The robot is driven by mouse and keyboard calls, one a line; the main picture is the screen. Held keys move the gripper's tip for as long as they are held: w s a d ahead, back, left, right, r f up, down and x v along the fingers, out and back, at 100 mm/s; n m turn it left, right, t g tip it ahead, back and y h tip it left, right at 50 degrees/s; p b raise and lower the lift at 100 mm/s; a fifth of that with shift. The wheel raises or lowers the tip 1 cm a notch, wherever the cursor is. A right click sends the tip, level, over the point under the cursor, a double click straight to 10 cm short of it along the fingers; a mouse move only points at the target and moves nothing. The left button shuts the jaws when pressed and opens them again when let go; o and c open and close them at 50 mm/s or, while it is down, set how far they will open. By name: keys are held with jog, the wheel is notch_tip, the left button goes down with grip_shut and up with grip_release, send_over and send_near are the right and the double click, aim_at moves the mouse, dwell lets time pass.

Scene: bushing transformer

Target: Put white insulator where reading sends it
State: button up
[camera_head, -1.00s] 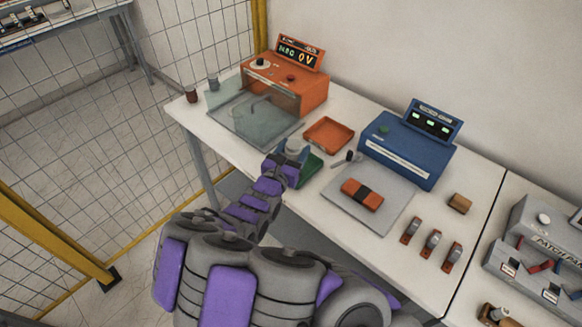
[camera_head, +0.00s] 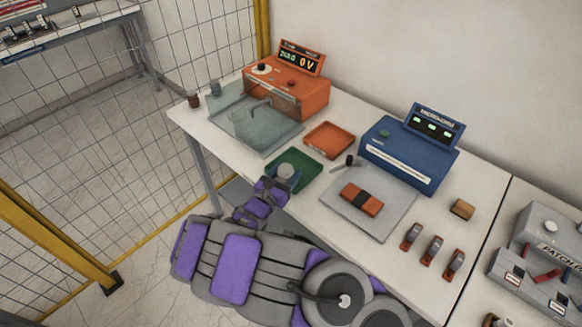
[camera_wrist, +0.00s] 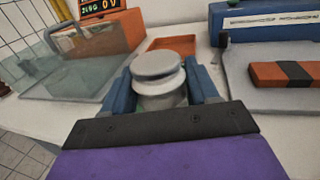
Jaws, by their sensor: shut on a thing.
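My gripper (camera_head: 279,182) is shut on the white insulator (camera_head: 286,172), a pale grey-white ribbed piece. The wrist view shows the insulator (camera_wrist: 160,75) upright between the two blue fingers. In the head view it is over the green tray (camera_head: 304,165); I cannot tell whether it touches the tray floor. The orange tray (camera_head: 328,139) lies just behind, to the right. The orange tester (camera_head: 287,92) has a display that reads 0 V on its right side, with a small green figure beside it. Its clear cover (camera_head: 250,117) is down in front.
The blue instrument (camera_head: 408,151) stands to the right, with a grey plate (camera_head: 361,215) before it holding an orange block with a black band (camera_head: 361,199). Several small orange-and-grey parts and a brown block (camera_head: 462,209) lie further right. A mesh fence (camera_head: 207,60) is at left.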

jog(key=w, duration=0.2)
jog(key=w+a, duration=0.1)
jog(key=w, duration=0.1)
jog(key=w+f+b, duration=0.1)
jog(key=w, duration=0.2)
jog(key=shift+a, duration=0.25)
jog(key=shift+w+d, duration=0.2)
jog(key=f, duration=0.1)
jog(key=d+f+b, duration=0.1)
jog(key=f, duration=0.1)
jog(key=shift+w+d, duration=0.25)
jog(key=shift+d, duration=0.1)
jog(key=shift+f, duration=0.3)
jog(key=shift+a, duration=0.6)
jog(key=o, duration=0.9)
jog(key=shift+a, duration=0.15)
jog(key=o, duration=0.4)
jog(key=shift+d, duration=0.6)
jog(key=shift+s+a+r, duration=0.1)
jog(key=shift+s+a, duration=0.1)
jog(key=shift+a, duration=0.15)
jog(key=p+v, duration=0.2)
jog(key=v, duration=0.9)
jog(key=shift+s+a, duration=0.1)
jog(key=shift+s, duration=0.2)
